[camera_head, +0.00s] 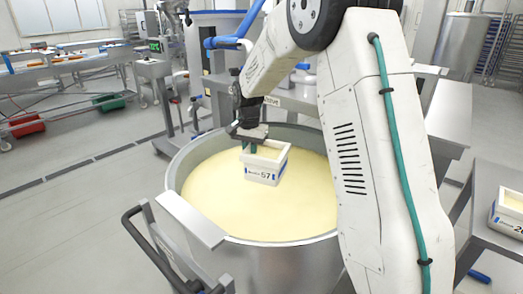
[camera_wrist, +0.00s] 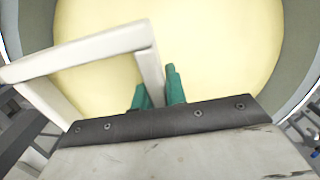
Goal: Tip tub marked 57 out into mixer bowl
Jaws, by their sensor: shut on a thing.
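A white tub marked 57 (camera_head: 263,174) with blue marks hangs over the mixer bowl. It looks upright, with pale yellow contents showing at its open top. My gripper (camera_head: 248,148) is shut on the tub's wall at its left side. In the wrist view the green fingertips of my gripper (camera_wrist: 160,90) pinch the white wall of the tub (camera_wrist: 100,45). The mixer bowl (camera_head: 176,180) is a large round steel vessel, filled with smooth pale yellow matter. In the wrist view the bowl's grey wall (camera_wrist: 296,40) curves around the yellow surface.
A second white tub (camera_head: 508,222), its number partly cut off, stands on a steel table (camera_head: 480,205) at the right edge. A dark handle (camera_head: 150,235) sticks out at the bowl's front left. Mixer machinery (camera_head: 215,70) stands behind the bowl. The floor at left is open.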

